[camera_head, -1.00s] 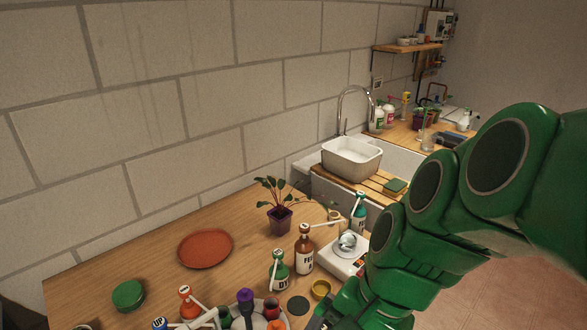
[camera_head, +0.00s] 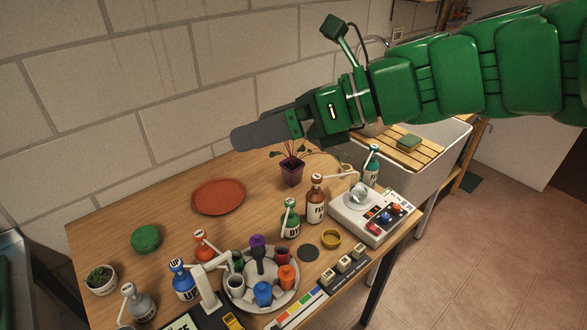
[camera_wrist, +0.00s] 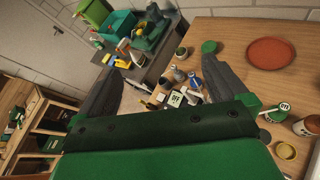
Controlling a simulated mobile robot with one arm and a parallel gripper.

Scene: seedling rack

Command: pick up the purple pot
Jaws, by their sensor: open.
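The purple pot (camera_head: 291,173) stands upright on the wooden table in the head view, with a leafy plant in it. My gripper (camera_head: 240,138) is above the table, up and left of the pot in that picture, fingers pointing left. In the wrist view the jaws (camera_wrist: 163,70) are spread apart with nothing held between them. The wrist view does not show the purple pot. My arm's gripper end covers some of the plant's upper leaves in the head view.
A terracotta saucer (camera_head: 218,196) lies left of the pot. A round carousel (camera_head: 235,300) holds several small cups. Bare table lies around the saucer.

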